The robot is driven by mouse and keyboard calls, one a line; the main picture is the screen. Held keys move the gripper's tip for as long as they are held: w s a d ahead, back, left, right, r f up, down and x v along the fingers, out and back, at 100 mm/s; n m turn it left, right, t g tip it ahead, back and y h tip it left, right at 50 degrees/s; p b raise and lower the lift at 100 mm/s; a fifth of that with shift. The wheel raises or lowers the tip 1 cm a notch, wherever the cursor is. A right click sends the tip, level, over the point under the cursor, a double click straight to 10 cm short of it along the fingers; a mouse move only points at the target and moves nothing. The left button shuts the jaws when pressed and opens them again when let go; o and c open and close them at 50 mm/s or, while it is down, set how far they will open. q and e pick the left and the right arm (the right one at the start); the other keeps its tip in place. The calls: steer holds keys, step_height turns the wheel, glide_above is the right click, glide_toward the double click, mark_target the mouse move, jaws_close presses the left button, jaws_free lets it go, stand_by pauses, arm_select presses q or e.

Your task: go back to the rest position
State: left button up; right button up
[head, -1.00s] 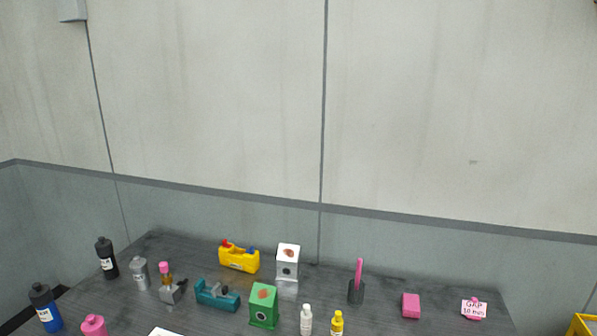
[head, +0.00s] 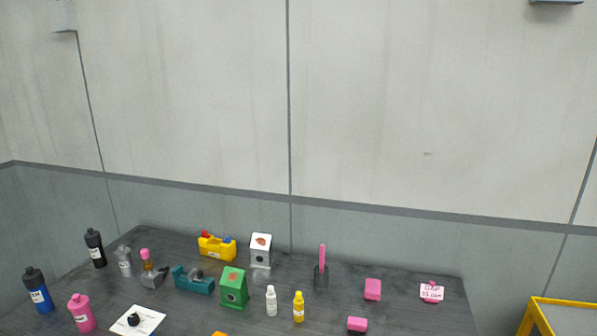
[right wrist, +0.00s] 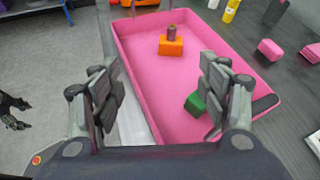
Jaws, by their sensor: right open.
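My right gripper (right wrist: 160,95) shows in the right wrist view with its two fingers spread wide and nothing between them. It is over the near left edge of a pink tray (right wrist: 150,62). In the tray stand an orange block (right wrist: 171,47) with a dark brownish cylinder (right wrist: 171,32) on top, and a green block (right wrist: 195,103) partly hidden by the right finger. Neither gripper shows in the head view. A dark jointed piece at the left edge of the right wrist view may be part of my left gripper, but I cannot tell.
The dark table (head: 200,315) holds several bottles, a green box (head: 234,288), a white box (head: 261,244), a yellow caddy (head: 217,248), a teal holder (head: 194,281) and pink blocks (head: 373,289). A yellow-framed stand (head: 565,303) is at right. Grey floor (right wrist: 45,60) lies left of the tray.

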steer(key=s+a+f+n+g+h, duration=0.2)
steer(key=s+a+n, duration=0.1)
steer(key=s+n, duration=0.4)
steer(key=s+a+f+n+g+h, duration=0.2)
steer(key=s+a+f+n, duration=0.15)
steer(key=n, duration=0.45)
steer(key=s+d+r+n+h, duration=0.4)
steer(key=s+d+n+h, duration=0.25)
steer(key=n, duration=0.45)
step_height(320, 180, down, 32)
steer(key=s+g+b, duration=0.2)
steer(key=b, duration=0.5)
arm_select(q)
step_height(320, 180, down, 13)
steer(key=b, duration=0.6)
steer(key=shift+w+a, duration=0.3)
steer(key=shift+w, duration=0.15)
arm_select(e)
steer(key=s+d+f, duration=0.1)
steer(key=s+f, duration=0.7)
steer(key=f, duration=0.3)
steer(key=s+d+f, duration=0.2)
steer(key=s+f, duration=0.7)
steer(key=f, duration=0.3)
steer(key=shift+g, duration=0.4)
